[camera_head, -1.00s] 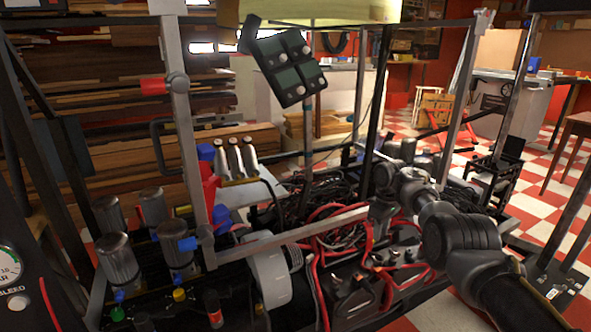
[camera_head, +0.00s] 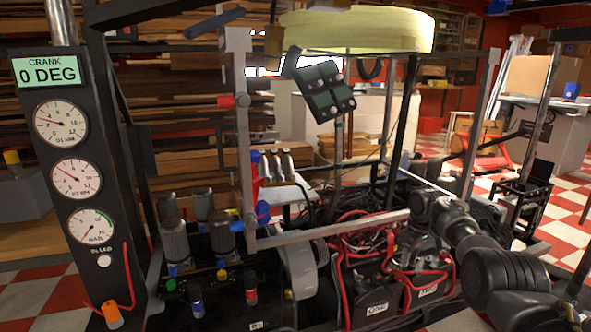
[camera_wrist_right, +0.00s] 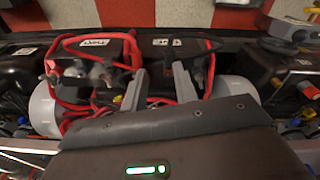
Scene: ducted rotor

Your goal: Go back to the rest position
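My right arm comes in from the lower right in the head view. Its wrist is over the right part of the machine, above the black boxes (camera_head: 372,290) with red cables. In the head view the fingers of my right gripper cannot be made out clearly. In the right wrist view the two grey fingers of the right gripper (camera_wrist_right: 160,76) stand apart with nothing between them. They point toward the black boxes and red cables (camera_wrist_right: 75,98); I cannot tell whether they touch. My left gripper is in neither view.
A grey metal frame (camera_head: 335,228) surrounds the machine. A gauge column (camera_head: 72,130) reading "CRANK 0 DEG" stands at left. A black control panel (camera_head: 322,93) hangs below a pale yellow ring (camera_head: 365,30). Several metal cylinders (camera_head: 174,240) stand at lower left. Checkered floor (camera_head: 560,232) shows at right.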

